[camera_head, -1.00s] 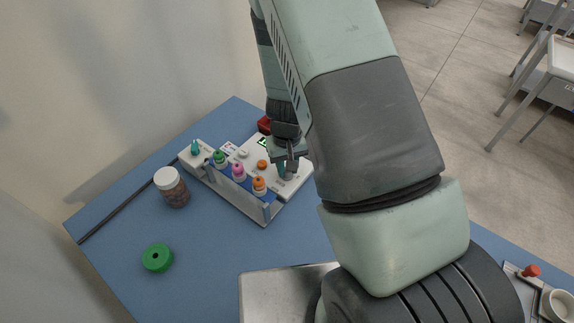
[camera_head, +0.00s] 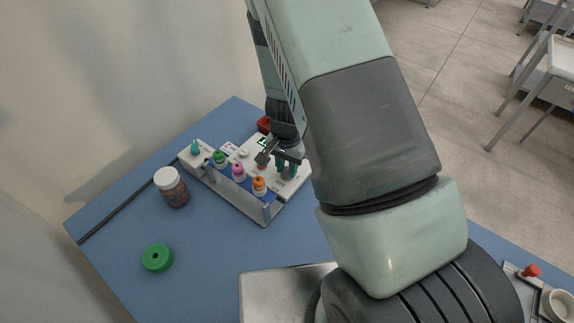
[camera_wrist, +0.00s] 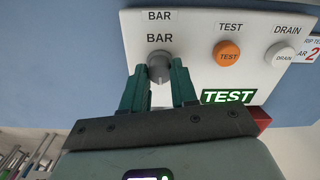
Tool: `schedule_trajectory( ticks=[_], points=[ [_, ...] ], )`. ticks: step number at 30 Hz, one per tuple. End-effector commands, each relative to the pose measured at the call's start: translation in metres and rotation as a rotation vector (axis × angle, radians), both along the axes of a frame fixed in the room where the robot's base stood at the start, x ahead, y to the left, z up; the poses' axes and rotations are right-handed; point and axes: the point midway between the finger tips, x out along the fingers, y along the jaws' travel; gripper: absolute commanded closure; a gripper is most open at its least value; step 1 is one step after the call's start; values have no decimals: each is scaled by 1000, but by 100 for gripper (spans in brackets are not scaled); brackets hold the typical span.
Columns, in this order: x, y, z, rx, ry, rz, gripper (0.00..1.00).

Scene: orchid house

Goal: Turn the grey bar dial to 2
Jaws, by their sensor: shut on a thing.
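The grey bar dial (camera_wrist: 159,65) is a round knob on a white panel (camera_wrist: 195,25), under the label BAR. My gripper (camera_wrist: 158,80) is shut on the dial, with one teal finger on each side of it. The dial's pointer and any scale marks are hard to make out. A display (camera_wrist: 228,97) on the panel reads TEST. A cut-off label at the right edge ends in a red 2. In the head view my gripper (camera_head: 287,172) is down at the panel's right part and hides the dial.
An orange TEST button (camera_wrist: 227,56) and a white DRAIN button (camera_wrist: 283,58) sit beside the dial. A rack with several colored-cap bottles (camera_head: 238,172) stands close in front. A white-lidded jar (camera_head: 172,187) and a green ring (camera_head: 157,258) lie left on the blue table (camera_head: 205,270).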

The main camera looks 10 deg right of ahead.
Motion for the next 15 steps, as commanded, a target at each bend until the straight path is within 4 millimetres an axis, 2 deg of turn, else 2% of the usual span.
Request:
schedule_trajectory(
  ticks=[15],
  points=[
    [0,0,0,1,2,-50,100]
  ],
)
